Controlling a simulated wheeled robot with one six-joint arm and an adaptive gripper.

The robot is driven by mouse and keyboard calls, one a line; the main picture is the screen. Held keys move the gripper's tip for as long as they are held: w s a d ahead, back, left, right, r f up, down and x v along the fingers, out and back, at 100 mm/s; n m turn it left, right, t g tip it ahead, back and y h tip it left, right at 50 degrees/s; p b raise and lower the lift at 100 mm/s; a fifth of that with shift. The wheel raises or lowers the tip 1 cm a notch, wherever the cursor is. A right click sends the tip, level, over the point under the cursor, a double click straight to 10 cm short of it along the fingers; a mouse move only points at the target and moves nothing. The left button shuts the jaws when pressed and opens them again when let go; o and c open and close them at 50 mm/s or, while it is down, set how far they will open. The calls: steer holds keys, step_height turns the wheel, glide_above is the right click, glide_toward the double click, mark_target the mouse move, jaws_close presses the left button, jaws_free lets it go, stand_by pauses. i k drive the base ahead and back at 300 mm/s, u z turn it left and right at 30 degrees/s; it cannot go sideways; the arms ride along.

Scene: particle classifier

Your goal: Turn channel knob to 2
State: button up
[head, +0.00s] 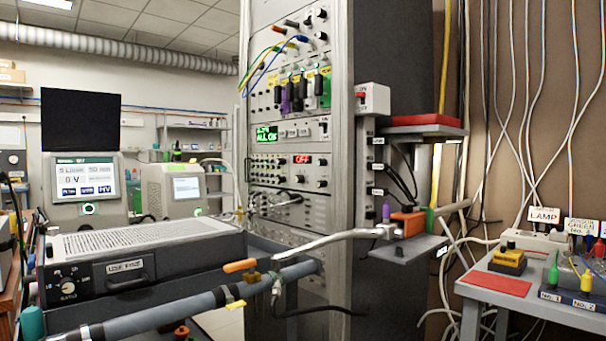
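More small black knobs (322,182) are on the rack panels in the middle, beside a red display reading "OFF" (302,160). My gripper is not in this view.
A grey pipe with an orange-handled valve (240,266) crosses in front of the tall rack (300,225). Two monitors with lit screens (86,180) stand at the left. A grey bench (480,287) with labelled boxes and hanging cables stands at the right.

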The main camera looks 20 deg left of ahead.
mark_target(298, 179)
steer(key=z, duration=0.1)
steer(key=k, duration=0.4)
steer(key=u, duration=0.9)
steer(key=i, duration=0.75)
steer(key=u, duration=0.25)
